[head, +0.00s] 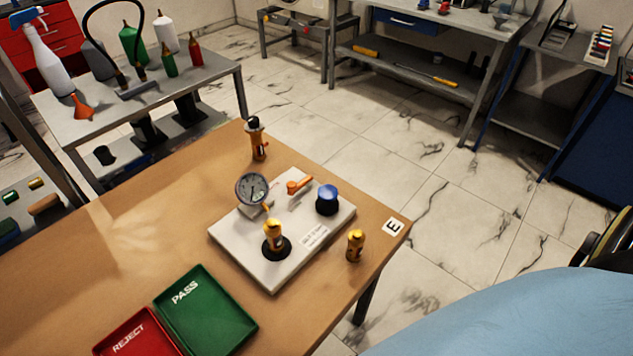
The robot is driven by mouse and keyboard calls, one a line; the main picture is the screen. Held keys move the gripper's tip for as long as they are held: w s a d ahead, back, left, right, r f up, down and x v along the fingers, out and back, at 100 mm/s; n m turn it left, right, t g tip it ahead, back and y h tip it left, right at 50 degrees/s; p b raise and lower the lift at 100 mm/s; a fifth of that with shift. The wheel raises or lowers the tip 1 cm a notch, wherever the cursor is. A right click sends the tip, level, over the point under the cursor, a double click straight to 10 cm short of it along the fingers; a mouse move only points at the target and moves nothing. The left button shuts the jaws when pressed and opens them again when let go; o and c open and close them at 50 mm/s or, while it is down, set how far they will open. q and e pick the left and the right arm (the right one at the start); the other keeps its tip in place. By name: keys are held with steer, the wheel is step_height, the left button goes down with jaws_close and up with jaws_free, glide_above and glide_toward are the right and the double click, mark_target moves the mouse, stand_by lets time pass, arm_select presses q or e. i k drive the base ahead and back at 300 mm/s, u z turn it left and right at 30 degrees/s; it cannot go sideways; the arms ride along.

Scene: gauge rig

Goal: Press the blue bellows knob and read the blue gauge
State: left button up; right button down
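A grey-white gauge rig plate (232,243) lies on the wooden table. A blue knob (327,193) sits on a black base at the plate's right corner and stands upright. One round gauge (252,188) with a grey rim and pale face stands at the plate's left-back side; its rim does not look blue. Its needle and scale are too small to read. An orange lever (299,186) lies between gauge and knob. A brass fitting (274,235) stands in a black ring at the plate's front. Neither of my grippers is in view.
A loose brass fitting (356,245) stands right of the plate. An orange-and-black fitting (257,140) stands behind it. The green PASS tray (240,322) and red REJECT tray (110,343) lie at the front left. The wooden table (60,270) is clear at left.

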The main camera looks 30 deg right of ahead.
mark_target(327, 193)
steer(key=u, duration=1.35)
steer(key=k, duration=0.85)
steer(key=z, duration=0.95)
steer(key=i, duration=0.5)
